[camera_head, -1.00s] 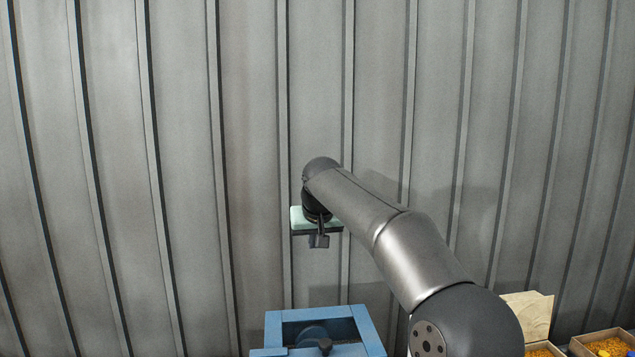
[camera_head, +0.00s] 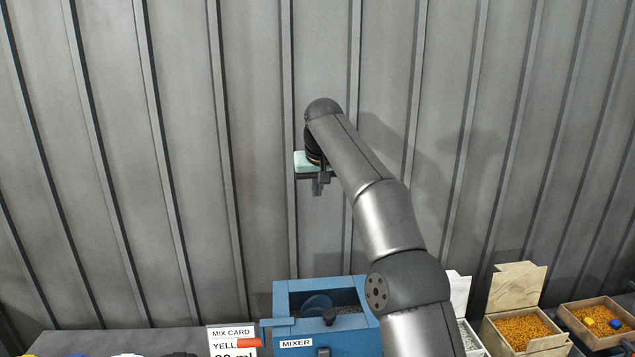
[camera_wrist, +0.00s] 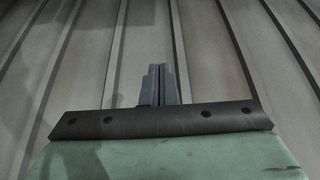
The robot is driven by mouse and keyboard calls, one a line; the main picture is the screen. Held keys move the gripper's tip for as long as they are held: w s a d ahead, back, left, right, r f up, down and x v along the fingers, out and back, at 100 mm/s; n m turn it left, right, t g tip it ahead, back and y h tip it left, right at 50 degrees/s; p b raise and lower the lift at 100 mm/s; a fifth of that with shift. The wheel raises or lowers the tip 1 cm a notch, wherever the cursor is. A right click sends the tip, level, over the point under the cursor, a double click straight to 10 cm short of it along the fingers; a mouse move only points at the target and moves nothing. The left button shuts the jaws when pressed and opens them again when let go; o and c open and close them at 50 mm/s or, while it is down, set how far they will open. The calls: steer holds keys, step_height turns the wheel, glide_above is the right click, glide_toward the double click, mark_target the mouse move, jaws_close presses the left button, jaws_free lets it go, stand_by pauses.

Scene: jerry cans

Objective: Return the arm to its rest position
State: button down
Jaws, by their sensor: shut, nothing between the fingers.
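My gripper (camera_head: 318,187) is at the end of my arm, raised in front of the grey corrugated wall and above the blue mixer. In the wrist view my gripper's fingers (camera_wrist: 158,85) are together with nothing between them. A pale green part of my gripper's mount fills the bottom of the wrist view. My arm reaches up from the lower right, bent at the elbow.
The blue mixer (camera_head: 282,302) stands below my gripper. A mix card (camera_head: 232,338) is at its left. The wall (camera_head: 180,120) is behind; the air around is clear.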

steer(key=s+d+f+g+h+b, duration=0.1)
steer(key=s+d+f, duration=0.4)
steer(key=s, duration=0.4)
steer(key=s+d+f+m+g+b, duration=0.1)
steer(key=s+d+f, duration=0.1)
steer(key=s+d, duration=0.55)
steer(key=s+d+f+g+h+b, duration=0.1)
steer(key=s+d+f, duration=0.3)
steer(key=s, duration=0.7)
steer(key=s+d+f+m, duration=0.1)
steer(key=s+d+f, duration=0.2)
steer(key=s+f, duration=0.3)
steer(key=s+d+f+m+g+b, duration=0.1)
steer(key=s+d+f, duration=0.1)
steer(key=s+f, duration=0.5)
steer(key=s, duration=0.6)
steer(key=shift+d+f+y, duration=0.25)
steer(key=shift+d+y, duration=0.15)
steer(key=shift+b, duration=0.3)
